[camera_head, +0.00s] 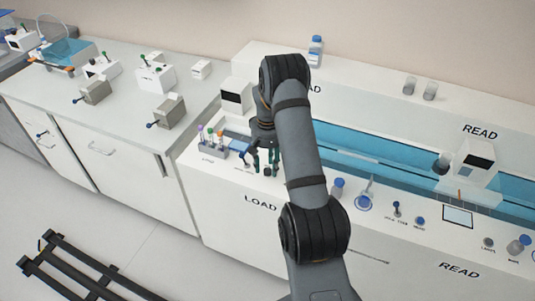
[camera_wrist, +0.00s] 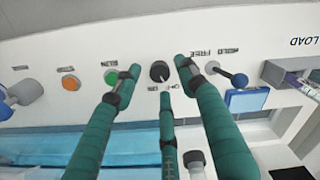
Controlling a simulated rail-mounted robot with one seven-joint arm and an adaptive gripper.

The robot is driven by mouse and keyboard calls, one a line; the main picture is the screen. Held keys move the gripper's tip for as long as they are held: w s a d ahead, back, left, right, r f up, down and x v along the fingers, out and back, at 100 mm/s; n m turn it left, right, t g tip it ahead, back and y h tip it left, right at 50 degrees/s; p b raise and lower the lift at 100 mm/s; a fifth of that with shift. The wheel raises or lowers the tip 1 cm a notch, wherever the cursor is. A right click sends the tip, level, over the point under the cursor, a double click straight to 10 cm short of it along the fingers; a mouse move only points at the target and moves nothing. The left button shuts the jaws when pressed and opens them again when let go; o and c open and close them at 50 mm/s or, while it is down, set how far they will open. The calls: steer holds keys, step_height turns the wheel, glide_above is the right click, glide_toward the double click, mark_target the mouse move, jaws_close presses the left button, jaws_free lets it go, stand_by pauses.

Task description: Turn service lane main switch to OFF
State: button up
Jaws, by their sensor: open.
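My gripper (camera_head: 265,160) is over the front ledge of the white unit above the LOAD label, partly hidden by my arm. In the wrist view, its green fingers (camera_wrist: 158,76) are open around a round black knob (camera_wrist: 160,71). One fingertip is left of the knob, one right and one below, with visible gaps in the picture. Small upside-down lettering, which seems to include OFF, is beside the knob, so it appears to be the main switch. Its pointer direction cannot be made out. The knob also shows as a dark spot in the head view (camera_head: 267,172).
In the wrist view, a green button (camera_wrist: 112,77), an orange button (camera_wrist: 69,83) and a grey knob (camera_wrist: 27,91) are to the left. A blue-balled lever (camera_wrist: 239,80) by HOLD/FREE and a blue block (camera_wrist: 247,101) are to the right. A blue channel (camera_head: 365,152) runs behind the ledge.

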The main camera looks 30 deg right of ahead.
mark_target(268, 170)
step_height(268, 170, up, 11)
steer(key=shift+f, duration=0.15)
stand_by(0.5)
step_height(268, 170, down, 12)
steer(key=shift+f, duration=0.1)
stand_by(0.4)
steer(key=shift+r, duration=0.2)
